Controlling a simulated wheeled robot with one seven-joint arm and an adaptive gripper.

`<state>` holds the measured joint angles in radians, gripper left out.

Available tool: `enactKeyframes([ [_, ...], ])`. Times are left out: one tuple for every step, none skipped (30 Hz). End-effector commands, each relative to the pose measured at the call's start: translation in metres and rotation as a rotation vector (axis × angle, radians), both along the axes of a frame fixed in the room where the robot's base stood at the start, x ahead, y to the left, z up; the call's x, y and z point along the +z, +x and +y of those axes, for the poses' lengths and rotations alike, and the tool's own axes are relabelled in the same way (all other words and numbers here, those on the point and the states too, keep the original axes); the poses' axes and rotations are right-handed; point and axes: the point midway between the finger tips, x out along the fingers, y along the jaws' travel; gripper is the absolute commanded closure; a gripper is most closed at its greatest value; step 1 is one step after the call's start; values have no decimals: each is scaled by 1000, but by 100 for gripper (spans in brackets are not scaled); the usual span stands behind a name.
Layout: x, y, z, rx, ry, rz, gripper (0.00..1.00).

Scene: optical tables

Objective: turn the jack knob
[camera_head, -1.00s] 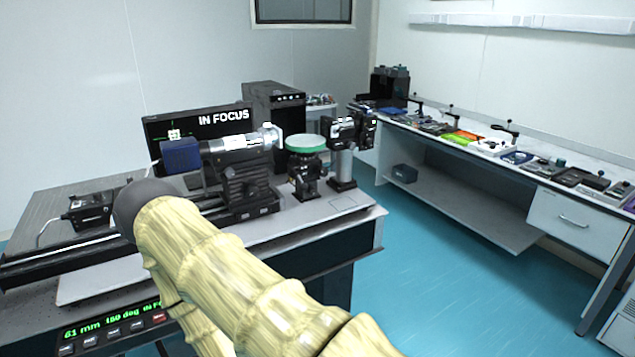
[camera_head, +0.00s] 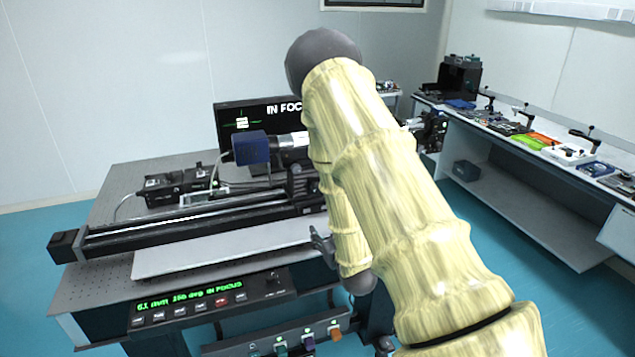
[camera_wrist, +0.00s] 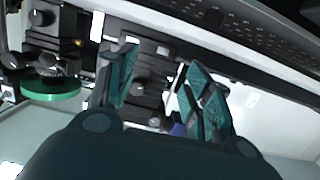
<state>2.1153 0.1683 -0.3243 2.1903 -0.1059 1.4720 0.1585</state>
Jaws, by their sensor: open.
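In the wrist view my gripper (camera_wrist: 165,75) is open, with its two teal fingers apart and nothing held between them. A black jack-like stage (camera_wrist: 148,80) with small round knobs shows beyond and between the fingers, apart from them as far as I can see. I cannot tell for certain which knob is the jack knob. In the head view the black stage (camera_head: 303,185) under the blue-ended camera (camera_head: 252,148) is partly hidden by my arm. My fingers are not clearly visible in that view.
A long black rail (camera_head: 180,225) runs across the optical table (camera_head: 112,205). A control panel with green text (camera_head: 190,300) is at its front. The monitor (camera_head: 232,118) stands behind. A green disc (camera_wrist: 50,88) is left in the wrist view. A side bench (camera_head: 560,175) stands right.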

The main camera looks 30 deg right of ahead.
Motion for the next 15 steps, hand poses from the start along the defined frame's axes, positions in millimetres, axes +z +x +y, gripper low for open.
enactKeyframes([
  [26,8,-10,-2,-12,-57,49],
  [37,12,-14,-1,-19,-86,49],
  [50,16,-19,0,-26,-117,49],
  [57,18,-22,0,-30,-137,49],
  [63,19,-25,1,-34,-152,49],
  [69,21,-27,1,-38,-168,49],
  [73,23,-28,2,-39,-177,49],
  [75,24,-29,2,-41,-182,49],
  [77,27,-30,4,-42,-187,49],
  [78,29,-31,4,-42,-188,49],
  [78,32,-32,4,-42,-188,49],
  [78,36,-32,4,-42,-186,49],
  [78,39,-33,4,-42,-186,49],
  [79,44,-34,4,-42,-187,49],
  [79,49,-35,3,-41,-188,49],
])
